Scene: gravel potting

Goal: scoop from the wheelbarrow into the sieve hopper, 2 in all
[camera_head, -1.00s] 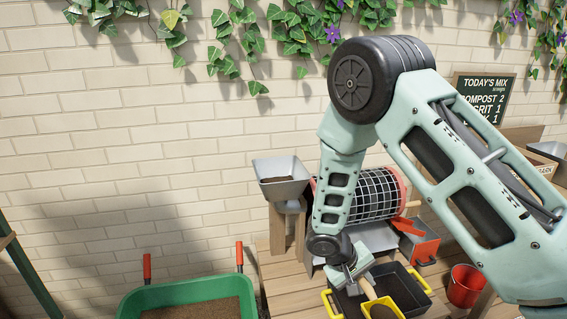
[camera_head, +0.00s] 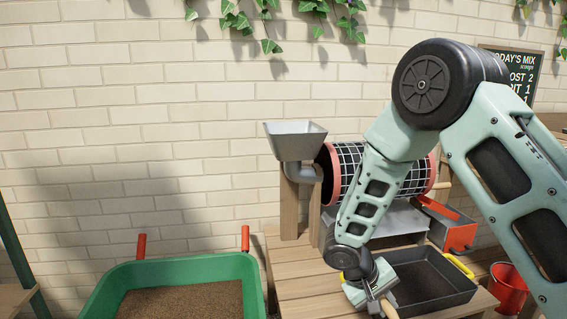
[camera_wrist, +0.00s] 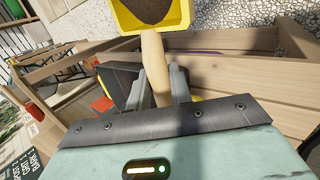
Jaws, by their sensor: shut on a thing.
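The green wheelbarrow (camera_head: 190,268) stands at the lower left in the head view, with brown compost inside. The grey sieve hopper (camera_head: 295,143) sits up on a wooden post beside the mesh drum; no brown material shows in it from this angle. My gripper (camera_head: 371,298) is shut on the wooden handle of the scoop (camera_head: 388,307), low over the bench and to the right of the wheelbarrow. In the wrist view my gripper (camera_wrist: 158,92) grips that handle, and the yellow scoop (camera_wrist: 186,14) holds brown material. The scoop's bowl is out of the head view.
The mesh sieve drum (camera_head: 348,170) lies behind my arm. A black tray (camera_head: 440,285) with yellow handles sits on the wooden bench (camera_head: 300,275). A grey and red bin (camera_head: 452,232) and a red bucket (camera_head: 508,285) are at the right. The wall above the wheelbarrow is clear.

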